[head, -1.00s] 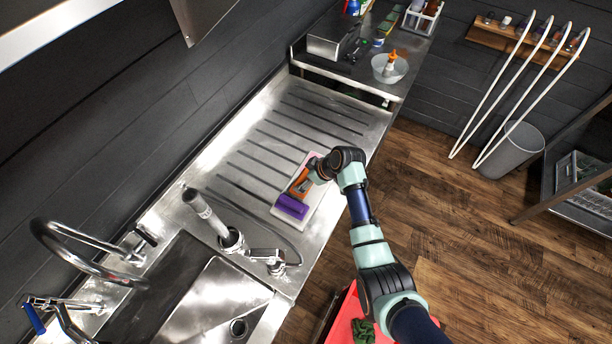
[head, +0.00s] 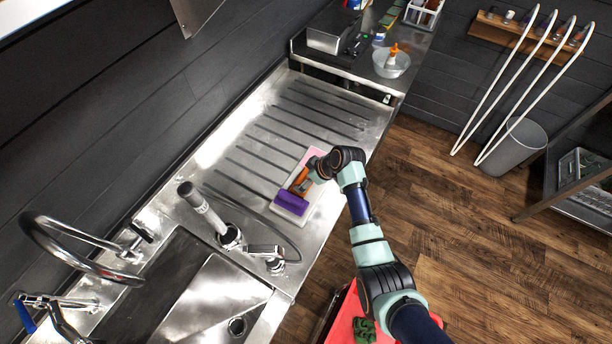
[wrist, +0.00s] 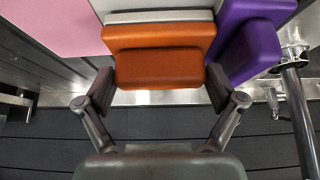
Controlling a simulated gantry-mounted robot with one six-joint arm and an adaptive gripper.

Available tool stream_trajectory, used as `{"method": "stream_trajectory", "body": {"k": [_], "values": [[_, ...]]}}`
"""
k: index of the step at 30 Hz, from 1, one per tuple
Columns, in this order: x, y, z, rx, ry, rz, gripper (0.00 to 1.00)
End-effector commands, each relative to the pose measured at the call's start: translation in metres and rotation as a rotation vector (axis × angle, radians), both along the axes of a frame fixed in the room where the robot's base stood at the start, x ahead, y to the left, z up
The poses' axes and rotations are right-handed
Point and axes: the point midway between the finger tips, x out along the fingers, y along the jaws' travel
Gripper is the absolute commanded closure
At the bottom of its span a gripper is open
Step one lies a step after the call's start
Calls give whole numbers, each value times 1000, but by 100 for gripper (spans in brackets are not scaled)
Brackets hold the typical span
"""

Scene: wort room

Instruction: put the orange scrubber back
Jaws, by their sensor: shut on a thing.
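The orange scrubber (head: 299,181) shows in the head view over a pale tray (head: 316,204) on the steel drainboard, between a purple scrubber (head: 291,203) and a pink one (head: 313,155). My gripper (wrist: 160,90) has a finger on each side of the orange scrubber (wrist: 160,67) in the wrist view and is shut on it. The purple scrubber (wrist: 246,42) is close on its right there, and the pink surface (wrist: 58,25) is to its left. I cannot tell whether the orange scrubber rests on the tray or is just above it.
A tap (head: 215,215) and a sink (head: 205,300) lie left of the tray. A bowl (head: 391,62) with an orange-topped bottle stands on the far counter. A red cart top (head: 349,318) is below the arm. The ribbed drainboard (head: 270,140) beyond the tray is clear.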

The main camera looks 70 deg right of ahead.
Motion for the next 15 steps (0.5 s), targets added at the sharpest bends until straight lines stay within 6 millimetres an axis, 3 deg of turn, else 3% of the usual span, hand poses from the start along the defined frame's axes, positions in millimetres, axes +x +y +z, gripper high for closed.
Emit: {"method": "stream_trajectory", "body": {"k": [9, 10, 15], "values": [[0, 0, -7, 0, 0, 0, 52], [0, 0, -6, 0, -1, 0, 2], [0, 0, -6, 0, 0, 0, 0]]}}
